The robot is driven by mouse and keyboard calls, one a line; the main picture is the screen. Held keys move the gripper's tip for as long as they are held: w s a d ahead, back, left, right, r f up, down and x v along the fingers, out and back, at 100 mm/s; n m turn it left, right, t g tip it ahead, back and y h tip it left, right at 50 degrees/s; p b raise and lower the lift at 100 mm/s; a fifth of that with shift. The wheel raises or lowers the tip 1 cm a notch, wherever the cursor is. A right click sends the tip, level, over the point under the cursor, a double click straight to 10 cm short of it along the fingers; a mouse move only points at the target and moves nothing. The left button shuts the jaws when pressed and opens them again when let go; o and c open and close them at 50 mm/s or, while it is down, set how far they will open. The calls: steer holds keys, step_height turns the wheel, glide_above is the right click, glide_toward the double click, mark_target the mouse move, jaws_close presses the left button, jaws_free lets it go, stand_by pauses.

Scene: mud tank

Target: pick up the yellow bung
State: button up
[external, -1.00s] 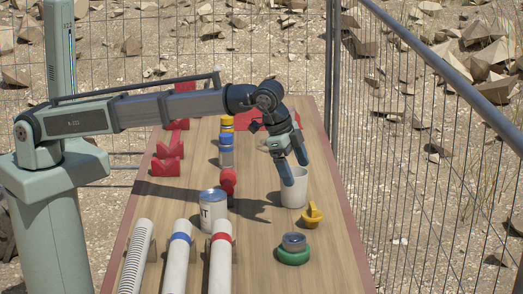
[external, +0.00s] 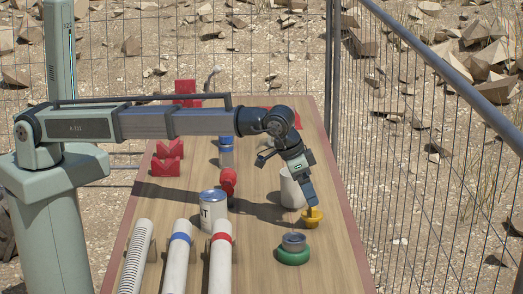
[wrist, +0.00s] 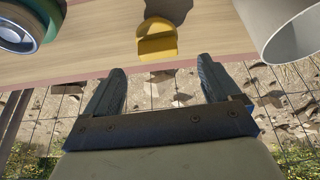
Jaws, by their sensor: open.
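The yellow bung (external: 312,217) stands on the wooden table near its right edge, in front of the white cup. It also shows in the wrist view (wrist: 157,42), top centre, beyond and between my fingertips. My gripper (external: 311,200) is at the bung in the external view, its fingers pointing down and overlapping the bung's upper part. In the wrist view my gripper (wrist: 163,78) has its two fingers wide apart with nothing between them. Whether a finger touches the bung cannot be told.
The white cup (external: 290,190) stands close behind my gripper. A green ring with a grey-topped piece (external: 293,254) lies in front of the bung. A paint tin (external: 213,211) and several pipes (external: 182,255) are to the left. A wire fence (external: 420,180) runs along the right.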

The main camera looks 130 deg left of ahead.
mark_target(312, 210)
steer(key=shift+s+d+f+x, duration=0.1)
steer(key=shift+d+x, duration=0.05)
steer(key=shift+x, duration=1)
steer(key=shift+s+d+f+x, duration=0.1)
steer(key=shift+d+x, duration=0.05)
steer(key=shift+x, duration=0.95)
steer(key=shift+s+d+x, duration=0.1)
steer(key=shift+d+x, duration=0.05)
steer(key=shift+x, duration=1)
steer(key=c, duration=1.1)
